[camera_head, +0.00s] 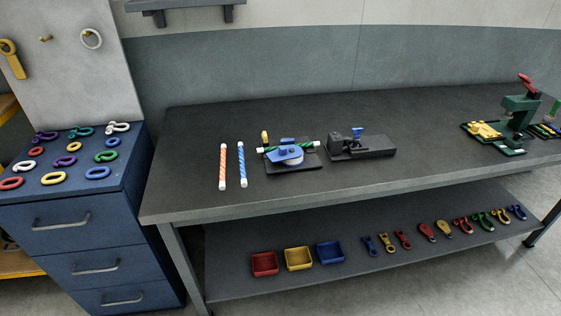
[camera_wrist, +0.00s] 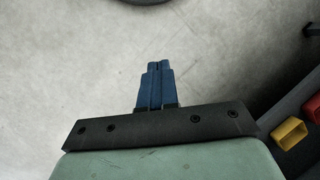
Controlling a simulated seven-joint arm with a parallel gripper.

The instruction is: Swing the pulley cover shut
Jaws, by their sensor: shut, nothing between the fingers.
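The pulley (camera_head: 289,155) stands on a dark base plate (camera_head: 300,166) on the workbench, with a blue cover (camera_head: 286,149) at its top. A green and white striped rod (camera_head: 306,145) lies across behind it, and a small yellow part (camera_head: 265,137) stands at its back left. From this distance I cannot tell how far the cover is swung. My gripper (camera_wrist: 157,66) shows only in the wrist view, with its blue fingers together and empty over the grey floor. It is away from the pulley, which the wrist view does not show.
Striped red (camera_head: 222,167) and blue (camera_head: 242,165) rods lie left of the pulley. A black fixture (camera_head: 361,147) stands to its right. A green press (camera_head: 518,115) is at the far right. The workbench (camera_head: 420,142) is clear between them. Trays (camera_head: 298,258) sit on the lower shelf.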

